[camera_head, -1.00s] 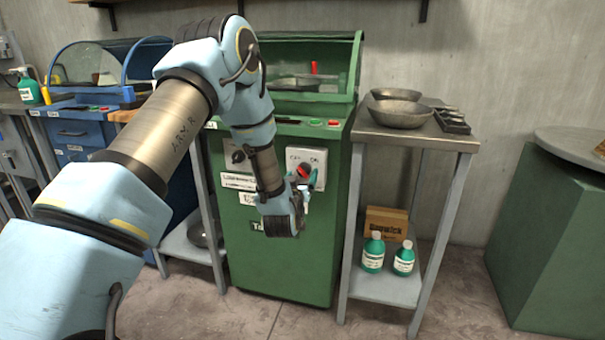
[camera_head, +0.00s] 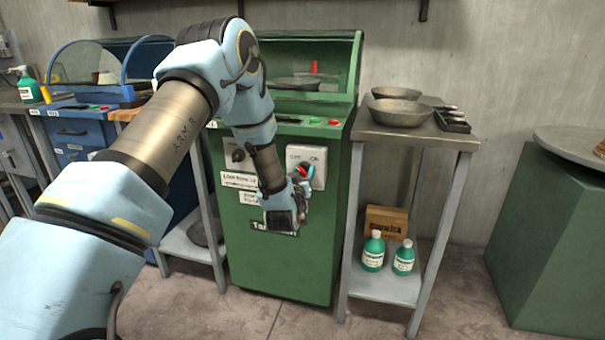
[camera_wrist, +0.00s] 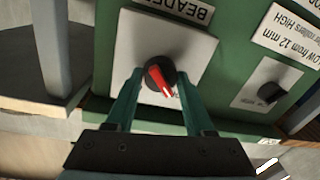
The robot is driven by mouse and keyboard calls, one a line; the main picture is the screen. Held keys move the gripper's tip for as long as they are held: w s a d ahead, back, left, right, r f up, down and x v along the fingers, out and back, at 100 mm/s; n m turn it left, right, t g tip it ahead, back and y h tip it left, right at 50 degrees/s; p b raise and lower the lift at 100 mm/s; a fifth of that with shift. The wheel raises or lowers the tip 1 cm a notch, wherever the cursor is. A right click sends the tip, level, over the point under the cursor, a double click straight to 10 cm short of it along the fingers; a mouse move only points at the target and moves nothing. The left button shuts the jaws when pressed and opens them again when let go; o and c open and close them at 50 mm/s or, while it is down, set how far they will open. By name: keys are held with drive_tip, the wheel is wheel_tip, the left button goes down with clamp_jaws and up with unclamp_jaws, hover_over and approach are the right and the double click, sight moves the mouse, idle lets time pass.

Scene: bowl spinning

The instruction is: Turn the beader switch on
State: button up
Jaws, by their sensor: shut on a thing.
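The beader switch is a red knob with a dark base on a pale plate (camera_head: 319,169) on the front of the green machine (camera_head: 275,272). In the wrist view the red knob (camera_wrist: 157,74) sits on its plate (camera_wrist: 190,50) under an upside-down "BEADER" label (camera_wrist: 180,8). My gripper (camera_wrist: 160,80) is shut on the knob, with one green finger on each side of it. The knob points slantwise, down and slightly right in the wrist view. In the head view my gripper (camera_head: 302,178) covers part of the knob and the plate's lower left.
A second dark knob (camera_wrist: 271,92) sits on another plate beside the switch. A steel side table (camera_head: 447,140) with bowls (camera_head: 402,113) stands right of the machine. Green bottles (camera_head: 373,251) stand on its lower shelf. A blue machine (camera_head: 75,135) is at the left.

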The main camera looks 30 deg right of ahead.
clamp_jaws()
drive_tip(key=shift+f+m+b, duration=0.1)
drive_tip(key=shift+m+b, duration=0.2)
drive_tip(key=shift+b, duration=0.05)
drive_tip(key=m+b, duration=0.2)
drive_tip(key=shift+f+m, duration=0.1)
drive_tip(key=shift+m, duration=0.2)
drive_tip(key=m+b, duration=0.3)
drive_tip(key=m, duration=0.1)
drive_tip(key=shift+m+h, duration=0.3)
drive_tip(key=shift+m, duration=0.1)
drive_tip(key=m+b, duration=0.2)
drive_tip(key=m, duration=0.3)
drive_tip(key=shift+m, duration=0.4)
drive_tip(key=shift+m+h+b, duration=0.4)
drive_tip(key=shift+m+b, duration=0.45)
drive_tip(key=shift+m, duration=1.55)
